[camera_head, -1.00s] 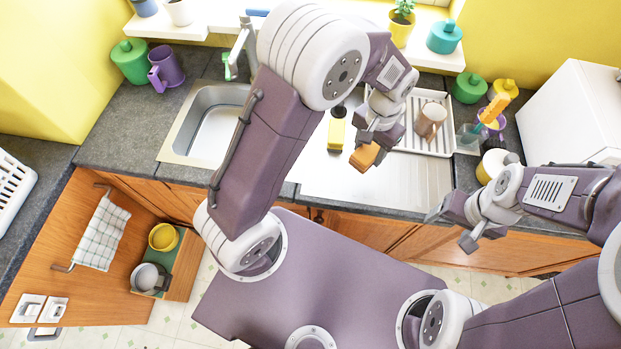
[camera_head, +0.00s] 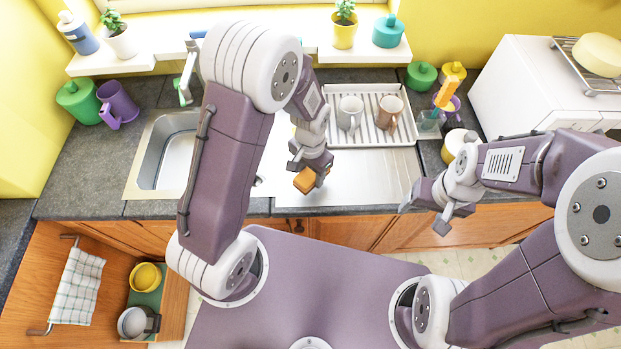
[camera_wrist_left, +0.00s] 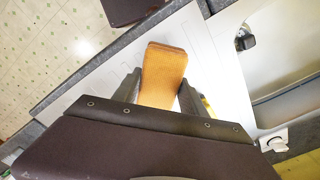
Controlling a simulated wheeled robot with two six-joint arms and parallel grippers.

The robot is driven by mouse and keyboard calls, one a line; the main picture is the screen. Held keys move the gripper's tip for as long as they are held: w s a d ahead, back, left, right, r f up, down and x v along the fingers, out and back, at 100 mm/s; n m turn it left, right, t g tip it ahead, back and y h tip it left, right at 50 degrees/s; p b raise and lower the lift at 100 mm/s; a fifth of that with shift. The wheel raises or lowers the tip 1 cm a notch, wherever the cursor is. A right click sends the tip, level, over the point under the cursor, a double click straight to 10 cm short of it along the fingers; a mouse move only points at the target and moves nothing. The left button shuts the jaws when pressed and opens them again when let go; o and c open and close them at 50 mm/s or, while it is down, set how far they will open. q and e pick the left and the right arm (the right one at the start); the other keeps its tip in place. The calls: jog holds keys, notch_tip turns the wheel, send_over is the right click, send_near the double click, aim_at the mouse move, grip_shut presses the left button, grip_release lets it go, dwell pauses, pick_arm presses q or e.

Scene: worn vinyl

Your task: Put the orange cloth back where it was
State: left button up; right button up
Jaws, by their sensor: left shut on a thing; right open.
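The orange cloth (camera_head: 304,181) looks like a small folded orange-brown block. My left gripper (camera_head: 313,172) is shut on it and holds it above the steel drainboard (camera_head: 350,185), near the front counter edge. In the left wrist view the cloth (camera_wrist_left: 164,72) stands out between the two fingers (camera_wrist_left: 158,95). The height of the cloth above the drainboard is hard to tell. My right gripper (camera_head: 425,213) is open and empty, in front of the counter on the right.
The sink basin (camera_head: 170,155) is to the left, partly behind my left arm. A white dish rack (camera_head: 365,133) with a grey mug (camera_head: 350,112) and a brown mug (camera_head: 389,111) stands behind the drainboard. A checked towel (camera_head: 76,287) hangs at lower left. The drainboard's right part is clear.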

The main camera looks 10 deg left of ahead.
aim_at(310, 181)
pick_arm(q)
notch_tip(310, 181, down, 4)
jog(key=shift+s+a+r, duration=0.15)
jog(key=shift+f, duration=0.2)
jog(key=shift+f, duration=0.1)
jog(key=o, duration=1.2)
